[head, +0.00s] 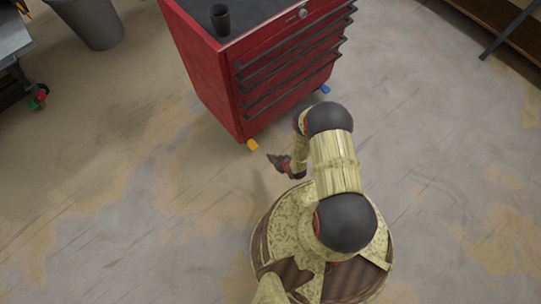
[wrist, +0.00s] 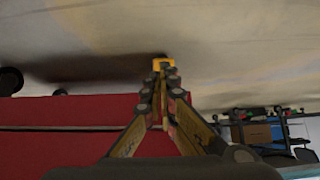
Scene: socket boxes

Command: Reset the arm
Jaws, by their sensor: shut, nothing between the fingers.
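My arm is folded over my round base in the head view. My gripper (head: 275,159) points left and hangs over the floor, just in front of the red cabinet's lower front corner. In the wrist view my gripper (wrist: 163,65) is seen from behind, with its two fingers meeting at the tips. It is shut and holds nothing.
A red drawer cabinet (head: 205,77) stands close ahead, with a dark cup (head: 220,20) on top. The wrist view shows its red side (wrist: 60,115). A grey bin (head: 92,22) stands at the upper left. The floor left and right is clear.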

